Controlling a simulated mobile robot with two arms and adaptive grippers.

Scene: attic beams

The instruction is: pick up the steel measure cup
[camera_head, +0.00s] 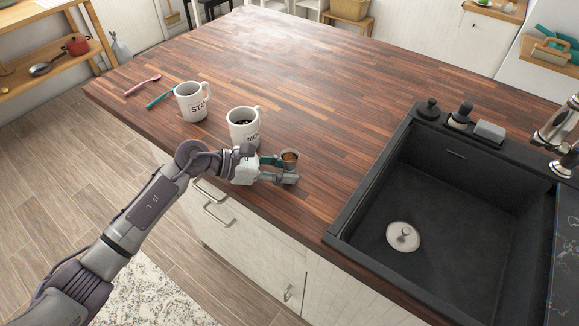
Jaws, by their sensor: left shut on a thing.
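The steel measure cup (290,157) is a small round metal cup with a brownish inside. It is at the front edge of the wooden counter, right of the mugs. My left gripper (285,168) reaches in from the left and is shut on the cup, with its fingers at the cup's near side. I cannot tell whether the cup touches the counter. My right gripper is not in view.
A white mug (243,126) with dark contents stands just behind my left gripper, and another white mug (192,101) stands further left. Pink (142,85) and teal (160,97) utensils lie beyond. A dark sink (450,215) is at right. The counter (330,85) behind is clear.

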